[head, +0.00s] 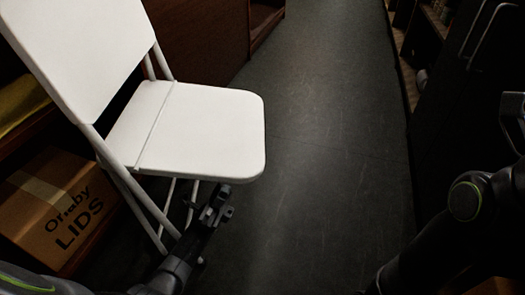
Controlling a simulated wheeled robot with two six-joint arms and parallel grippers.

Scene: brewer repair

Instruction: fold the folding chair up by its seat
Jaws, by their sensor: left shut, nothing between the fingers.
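The white folding chair (200,125) stands unfolded at the left in the head view. Its seat (205,128) is down and roughly level, and its backrest (80,45) rises at the upper left. My left gripper (218,200) is shut and empty. It appears just below the seat's near front edge, in front of the chair's legs; I cannot tell whether it touches the seat. Part of the legs is hidden behind my left arm. My right arm comes in at the right edge, and what may be its gripper (514,118) is cut off by the frame.
A cardboard box (60,205) marked "LIDS" sits on a low shelf left of the chair. A brown wooden cabinet (200,40) stands behind the chair. The dark floor (330,130) right of the chair is clear. Dark shelving (430,40) lines the right side.

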